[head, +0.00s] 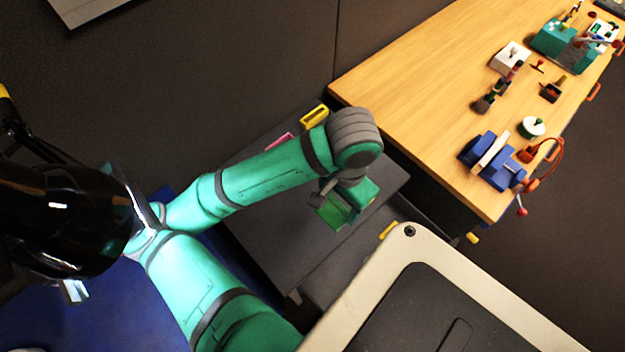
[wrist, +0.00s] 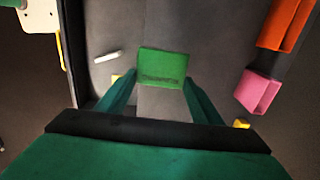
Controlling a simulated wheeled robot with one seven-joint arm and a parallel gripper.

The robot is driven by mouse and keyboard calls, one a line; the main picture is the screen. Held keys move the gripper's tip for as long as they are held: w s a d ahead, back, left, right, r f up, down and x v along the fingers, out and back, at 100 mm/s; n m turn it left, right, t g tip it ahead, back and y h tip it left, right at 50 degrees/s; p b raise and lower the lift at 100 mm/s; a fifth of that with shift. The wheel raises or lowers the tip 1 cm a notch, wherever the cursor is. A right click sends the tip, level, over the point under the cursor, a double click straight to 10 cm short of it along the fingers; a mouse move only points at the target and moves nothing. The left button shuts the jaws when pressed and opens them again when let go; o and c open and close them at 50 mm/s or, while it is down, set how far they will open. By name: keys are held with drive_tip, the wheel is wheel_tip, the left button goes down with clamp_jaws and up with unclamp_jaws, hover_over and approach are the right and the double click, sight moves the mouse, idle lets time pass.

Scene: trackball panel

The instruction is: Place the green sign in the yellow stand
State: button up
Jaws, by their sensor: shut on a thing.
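The green sign (head: 330,212) is a flat plate, held in my gripper (head: 346,196) above the dark grey surface. In the wrist view the sign (wrist: 163,66) spans the two fingertips of my gripper (wrist: 162,80), which is shut on it. The yellow stand (head: 314,115) is a small slotted block near the back edge of the grey surface, beyond my forearm and apart from the sign. In the wrist view only a small yellow corner (wrist: 242,124) shows beside the pink stand, the rest hidden by my gripper body.
A pink stand (head: 280,142) lies left of the yellow one, partly behind my arm. An orange stand (wrist: 284,24) shows beyond the pink one (wrist: 259,92). A wooden table (head: 420,80) with several objects is at right. A pale-rimmed unit (head: 404,243) is close below the gripper.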

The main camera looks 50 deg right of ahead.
drive_tip(key=w+d+f, duration=0.1)
drive_tip(key=w+f, duration=0.1)
drive_tip(key=w, duration=0.1)
drive_tip(key=w+d+f, duration=0.2)
drive_tip(key=w+f, duration=0.1)
drive_tip(key=w+d+f, duration=0.2)
drive_tip(key=w, duration=0.1)
drive_tip(key=shift+w+d+f, duration=0.2)
drive_tip(key=shift+w+f, duration=0.05)
drive_tip(key=shift+f, duration=0.15)
drive_tip(key=shift+w+d+f, duration=0.25)
drive_tip(key=shift+w+f, duration=0.15)
drive_tip(key=shift+f, duration=1.8)
drive_tip(key=shift+f, duration=0.1)
drive_tip(key=o, duration=1.1)
